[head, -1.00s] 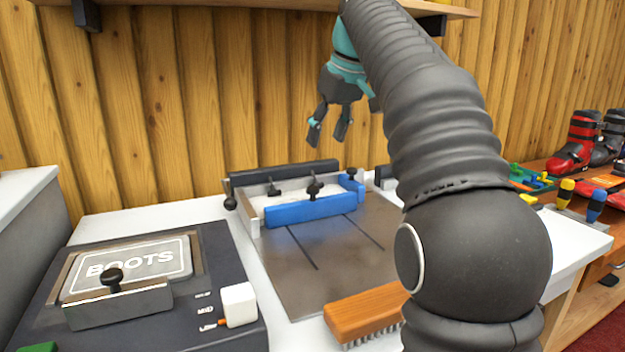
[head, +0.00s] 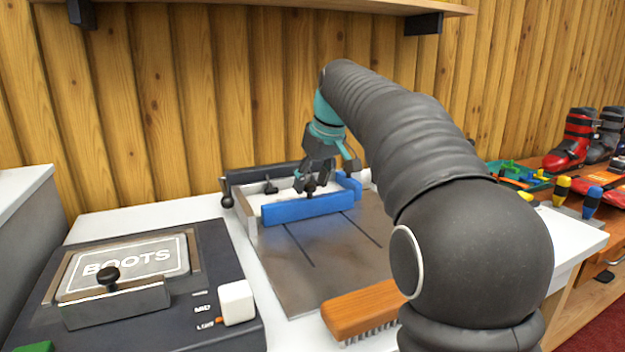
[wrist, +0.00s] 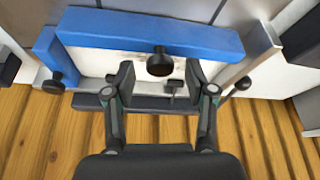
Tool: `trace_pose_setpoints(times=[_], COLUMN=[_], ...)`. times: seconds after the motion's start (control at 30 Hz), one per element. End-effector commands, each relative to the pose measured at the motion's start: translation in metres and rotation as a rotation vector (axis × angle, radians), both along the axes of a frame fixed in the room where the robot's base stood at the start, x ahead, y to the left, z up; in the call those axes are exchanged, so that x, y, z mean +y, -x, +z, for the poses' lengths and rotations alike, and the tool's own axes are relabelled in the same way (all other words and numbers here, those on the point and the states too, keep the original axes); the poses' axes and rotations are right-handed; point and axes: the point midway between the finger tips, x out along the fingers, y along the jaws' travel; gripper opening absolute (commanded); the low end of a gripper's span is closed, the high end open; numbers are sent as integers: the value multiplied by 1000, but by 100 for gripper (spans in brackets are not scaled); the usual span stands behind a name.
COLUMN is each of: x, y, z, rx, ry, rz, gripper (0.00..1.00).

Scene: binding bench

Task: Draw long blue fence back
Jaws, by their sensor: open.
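The long blue fence (head: 308,209) stands across the metal plate of the jig near the back wall. In the wrist view the blue fence (wrist: 150,33) spans the upper part of the picture. My gripper (head: 316,186) is just above and behind the fence, at the knob. In the wrist view my gripper (wrist: 159,80) is open, with one finger on each side of the knob and no clear contact. A short blue fence (head: 349,184) stands at the right end.
A dark bar with a lever (head: 227,201) runs behind the fence. The metal plate (head: 320,255) in front is bare up to a wooden brush (head: 362,310). A BOOTS press box (head: 150,290) stands at left. A shelf (head: 250,5) hangs above.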

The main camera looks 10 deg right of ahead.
Motion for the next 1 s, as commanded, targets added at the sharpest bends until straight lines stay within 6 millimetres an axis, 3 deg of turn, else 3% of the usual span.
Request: trace_pose_setpoints(times=[0.17,0.3,0.37,0.4,0.73,1.0], x=[0,0,0,0,-2,-12], y=[0,0,0,0,9,59], z=[0,0,0,0,-1,-3], rx=[0,0,0,1,0,-1], ry=[0,0,0,0,0,0], rz=[0,0,0,0,0,-2], gripper=[53,18,3,0,0,0])
